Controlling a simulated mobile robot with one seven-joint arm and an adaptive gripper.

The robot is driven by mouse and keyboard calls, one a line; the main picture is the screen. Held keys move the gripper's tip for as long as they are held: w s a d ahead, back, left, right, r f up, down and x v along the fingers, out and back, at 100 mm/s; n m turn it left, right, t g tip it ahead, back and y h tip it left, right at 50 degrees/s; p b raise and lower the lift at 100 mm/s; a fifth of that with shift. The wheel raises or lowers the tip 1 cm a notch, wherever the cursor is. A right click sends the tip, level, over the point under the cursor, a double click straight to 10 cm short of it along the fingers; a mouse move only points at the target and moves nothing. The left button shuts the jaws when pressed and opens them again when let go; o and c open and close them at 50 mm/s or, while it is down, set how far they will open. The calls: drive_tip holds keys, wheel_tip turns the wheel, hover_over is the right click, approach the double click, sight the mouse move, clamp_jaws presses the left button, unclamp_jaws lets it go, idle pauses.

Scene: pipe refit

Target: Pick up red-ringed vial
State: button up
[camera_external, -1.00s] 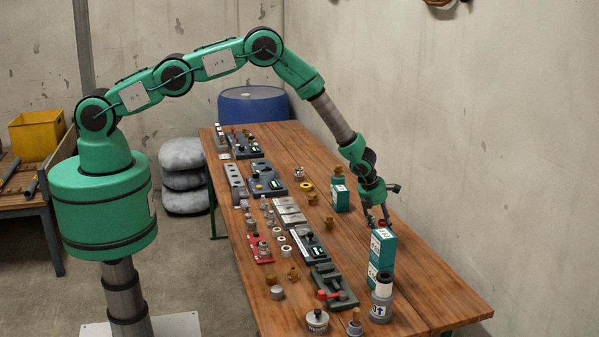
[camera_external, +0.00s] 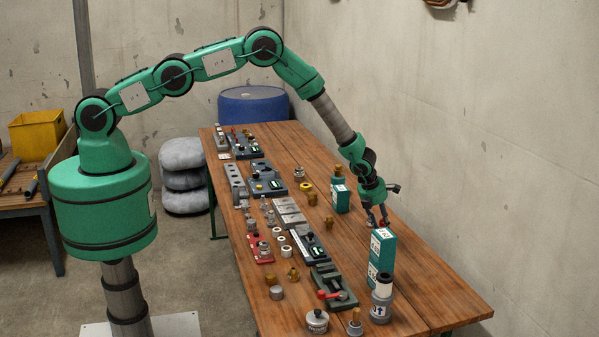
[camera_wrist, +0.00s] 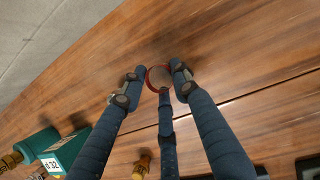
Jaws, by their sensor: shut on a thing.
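The red-ringed vial (camera_wrist: 159,77) shows in the wrist view as a round brownish-grey top inside a red rim. My gripper (camera_wrist: 160,84) has three blue fingers with grey tips, set around the vial and shut on it. Only a small reddish bit of the vial shows there between the fingers. Its lower part is hidden, and I cannot tell whether it still touches the table.
Another teal box (camera_external: 340,197) stands to the left. The right side of the table (camera_external: 440,285) is clear.

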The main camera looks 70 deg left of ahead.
drive_tip(key=shift+r, duration=0.15)
drive_tip(key=shift+r, duration=1.65)
drive_tip(key=s+a+r+b, duration=0.1)
drive_tip(key=s+b, duration=0.4)
drive_tip(key=s, duration=1.1)
drive_tip(key=shift+a+r, duration=0.2)
drive_tip(key=shift+a, duration=0.1)
